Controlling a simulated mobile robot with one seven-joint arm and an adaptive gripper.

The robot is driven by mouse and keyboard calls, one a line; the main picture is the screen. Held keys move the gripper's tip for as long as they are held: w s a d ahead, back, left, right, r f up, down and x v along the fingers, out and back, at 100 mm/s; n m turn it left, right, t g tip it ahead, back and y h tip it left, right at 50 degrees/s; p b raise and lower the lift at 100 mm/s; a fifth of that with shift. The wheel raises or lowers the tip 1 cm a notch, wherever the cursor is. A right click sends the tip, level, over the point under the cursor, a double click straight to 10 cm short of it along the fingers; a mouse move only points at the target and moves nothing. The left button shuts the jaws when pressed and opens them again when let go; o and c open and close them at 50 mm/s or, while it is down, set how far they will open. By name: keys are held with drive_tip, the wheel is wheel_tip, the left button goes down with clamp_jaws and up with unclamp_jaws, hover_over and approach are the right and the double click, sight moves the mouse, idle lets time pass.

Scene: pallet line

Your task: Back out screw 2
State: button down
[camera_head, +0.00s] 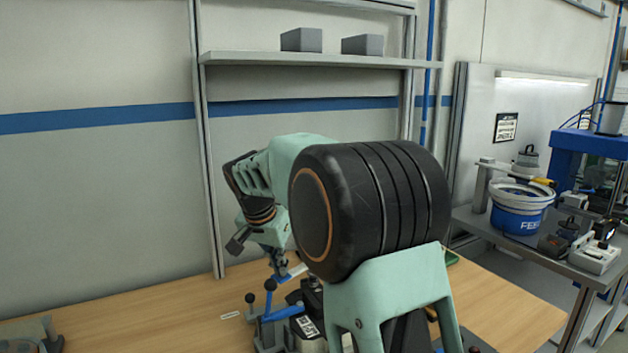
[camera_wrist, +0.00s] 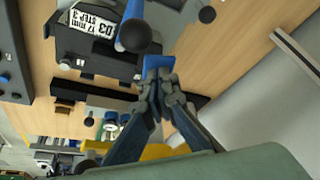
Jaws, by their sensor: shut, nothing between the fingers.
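No screw that I can pick out as screw 2 shows in either view. My gripper (camera_head: 280,265) points down over the wooden bench in the head view, partly hidden by my arm. In the wrist view my gripper (camera_wrist: 158,76) has its fingertips together, with blue at the tips, and I see no screw between them. A fixture with blue levers and black ball knobs (camera_head: 270,310) stands below it. In the wrist view a blue lever with a black knob (camera_wrist: 134,34) is close beside the fingertips, and contact cannot be told. A dark block with a label (camera_wrist: 95,22) lies behind it.
The wooden bench (camera_head: 170,300) is clear at left of the fixture, apart from a small label strip (camera_head: 230,315). A grey part (camera_head: 32,335) sits at the bench's left corner. A shelf (camera_head: 320,60) hangs above. A side table (camera_head: 545,238) with a blue bowl feeder stands at right.

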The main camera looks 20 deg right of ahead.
drive_tip(key=shift+s+r+p, duration=0.1)
drive_tip(key=shift+r+p, duration=0.05)
drive_tip(key=shift+p, duration=0.15)
idle(2.0)
wheel_tip(320, 180, up, 9)
drive_tip(key=p, duration=0.6)
drive_tip(key=shift+p, duration=0.35)
idle(0.3)
